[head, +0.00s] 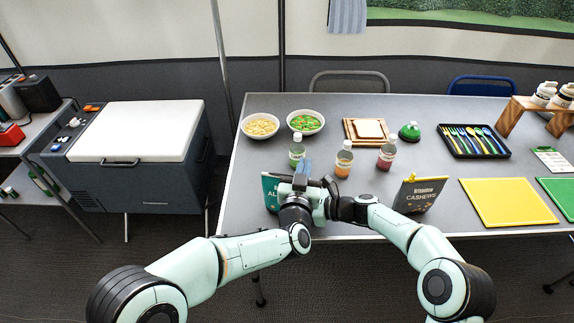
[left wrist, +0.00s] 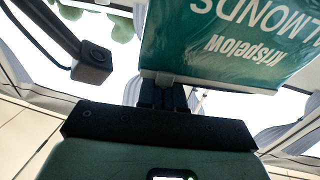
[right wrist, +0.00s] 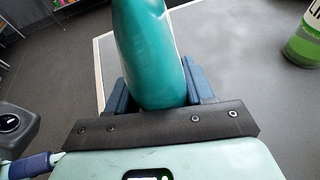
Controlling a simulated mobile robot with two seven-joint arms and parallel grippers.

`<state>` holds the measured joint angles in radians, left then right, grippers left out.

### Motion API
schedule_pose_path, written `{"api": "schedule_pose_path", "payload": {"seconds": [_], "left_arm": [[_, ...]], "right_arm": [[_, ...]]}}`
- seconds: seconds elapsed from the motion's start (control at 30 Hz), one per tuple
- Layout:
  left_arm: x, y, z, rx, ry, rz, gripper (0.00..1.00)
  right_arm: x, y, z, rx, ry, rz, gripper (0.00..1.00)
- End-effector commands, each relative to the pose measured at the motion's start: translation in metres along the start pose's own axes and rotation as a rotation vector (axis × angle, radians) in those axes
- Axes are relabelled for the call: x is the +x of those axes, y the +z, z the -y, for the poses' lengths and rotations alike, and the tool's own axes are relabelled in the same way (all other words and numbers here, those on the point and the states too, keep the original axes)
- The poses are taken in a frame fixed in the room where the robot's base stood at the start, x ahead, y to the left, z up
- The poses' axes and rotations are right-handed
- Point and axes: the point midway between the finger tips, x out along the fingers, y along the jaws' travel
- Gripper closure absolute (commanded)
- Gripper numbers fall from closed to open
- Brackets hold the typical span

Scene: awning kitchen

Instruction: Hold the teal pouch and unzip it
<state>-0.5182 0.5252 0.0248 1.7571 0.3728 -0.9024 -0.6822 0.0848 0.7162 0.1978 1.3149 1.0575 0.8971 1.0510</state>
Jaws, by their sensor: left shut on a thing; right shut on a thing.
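The teal pouch (head: 270,190) is near the front edge of the table, with my grippers covering its right part in the head view.
Just behind stand a green-labelled bottle (head: 297,150), an orange bottle (head: 344,159) and a red bottle (head: 387,153). A dark cashew pouch (head: 418,195) stands to the right. A yellow board (head: 508,202) and a cutlery tray (head: 474,153) lie farther right.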

Motion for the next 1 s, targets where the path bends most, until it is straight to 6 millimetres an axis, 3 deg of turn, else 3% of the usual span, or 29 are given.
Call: {"api": "schedule_pose_path", "payload": {"seconds": [0.27, 0.37, 0.4, 0.77, 1.0], "left_arm": [[0.0, 0.001, -0.003, 0.0, 0.002, 0.001, 1.0], [0.0, 0.001, -0.003, 0.0, 0.002, 0.001, 0.71], [0.0, 0.001, -0.003, 0.0, 0.002, 0.001, 0.67], [-0.004, 0.0, -0.002, 0.0, 0.001, 0.0, 0.67], [-0.042, -0.001, -0.003, 0.0, 0.004, 0.001, 0.67]], "right_arm": [[0.002, 0.001, -0.002, -0.004, 0.008, 0.002, 0.73], [0.002, 0.001, -0.003, -0.004, 0.008, 0.002, 0.73], [0.002, 0.001, -0.003, -0.004, 0.008, 0.002, 0.73], [0.001, 0.001, -0.001, -0.003, 0.004, 0.002, 0.73], [0.001, 0.001, -0.001, -0.002, 0.003, 0.001, 0.73]]}}
